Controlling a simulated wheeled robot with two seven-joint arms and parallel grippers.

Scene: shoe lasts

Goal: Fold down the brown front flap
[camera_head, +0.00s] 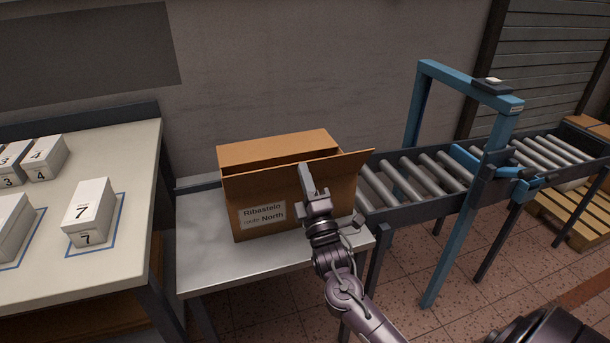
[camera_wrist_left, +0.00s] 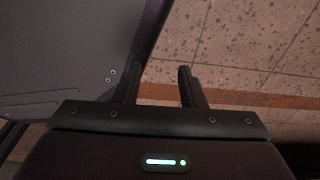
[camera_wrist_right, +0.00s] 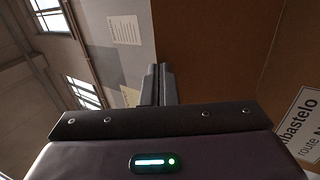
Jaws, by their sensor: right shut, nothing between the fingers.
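A brown cardboard box (camera_head: 250,232) stands on a grey metal table, with a white label reading "Ribastelo, North" on its front. Its brown front flap (camera_head: 258,183) stands up along the front top edge, and its right corner sticks out past the box. A brown top panel (camera_head: 275,148) lies behind it. My right gripper (camera_head: 306,172) is shut and empty in front of the flap, its fingers pointing up; I cannot tell whether they touch. Brown cardboard fills much of the right wrist view, beside the shut fingers (camera_wrist_right: 157,85). My left gripper (camera_wrist_left: 160,85) is open and empty above the floor.
The metal table (camera_head: 205,265) has bare room left of the box. A roller conveyor (camera_head: 440,172) with a blue frame (camera_head: 462,85) stands to the right. A pale table (camera_head: 115,240) at left holds several numbered white boxes (camera_head: 90,203). A wall is behind.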

